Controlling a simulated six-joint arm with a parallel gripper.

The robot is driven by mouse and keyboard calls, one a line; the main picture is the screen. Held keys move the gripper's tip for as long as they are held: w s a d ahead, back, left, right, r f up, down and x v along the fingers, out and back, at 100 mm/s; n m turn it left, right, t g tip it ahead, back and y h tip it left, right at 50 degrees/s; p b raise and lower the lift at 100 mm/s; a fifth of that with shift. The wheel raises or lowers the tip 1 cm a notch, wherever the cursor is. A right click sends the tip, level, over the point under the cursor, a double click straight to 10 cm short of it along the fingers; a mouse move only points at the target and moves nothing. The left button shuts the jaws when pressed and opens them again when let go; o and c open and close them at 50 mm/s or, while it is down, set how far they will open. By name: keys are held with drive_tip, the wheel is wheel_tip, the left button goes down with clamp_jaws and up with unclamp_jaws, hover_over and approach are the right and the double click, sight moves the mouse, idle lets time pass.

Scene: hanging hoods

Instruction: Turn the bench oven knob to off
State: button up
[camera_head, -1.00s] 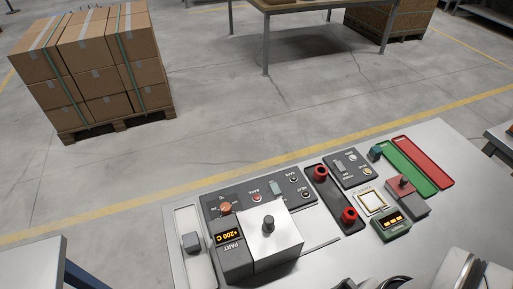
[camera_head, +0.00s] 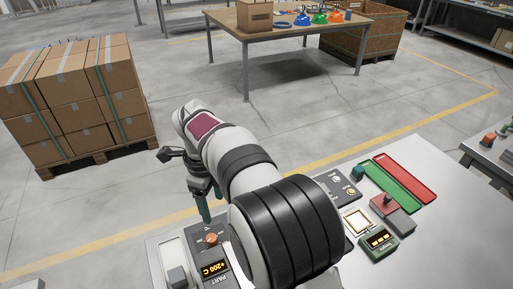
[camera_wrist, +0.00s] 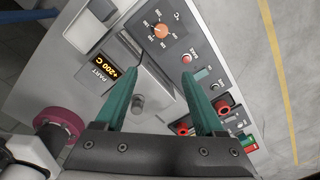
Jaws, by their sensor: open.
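The bench oven knob (camera_head: 211,239) is a small orange dial on the dark control panel. In the wrist view the knob (camera_wrist: 160,31) has white marks around it; the labels and its exact setting are too small to read. An orange display (camera_wrist: 103,66) beside it reads +200 C. My gripper (camera_head: 204,208) hangs above the panel near the knob, fingers down. In the wrist view my gripper (camera_wrist: 162,73) has its green fingers apart with nothing held; the knob shows ahead of the fingertips, not touched.
A lidded metal box with a grey knob (camera_wrist: 138,102) lies beneath the fingers. A white slider plate (camera_head: 173,258) is left of the panel. A green readout box (camera_head: 378,239) and red and green trays (camera_head: 405,178) are at right. My arm hides the panel's middle.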

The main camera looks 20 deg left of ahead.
sight(211, 238)
drive_tip(key=shift+m, duration=0.5)
drive_tip(key=a+f, duration=0.1)
drive_tip(key=f, duration=0.4)
drive_tip(key=a+f, duration=0.1)
drive_tip(key=f, duration=0.5)
drive_tip(key=a+f, duration=0.1)
drive_tip(key=f, duration=0.5)
drive_tip(key=shift+w+f, duration=0.15)
drive_tip(key=shift+w, duration=0.1)
drive_tip(key=shift+c, duration=0.2)
clamp_jaws()
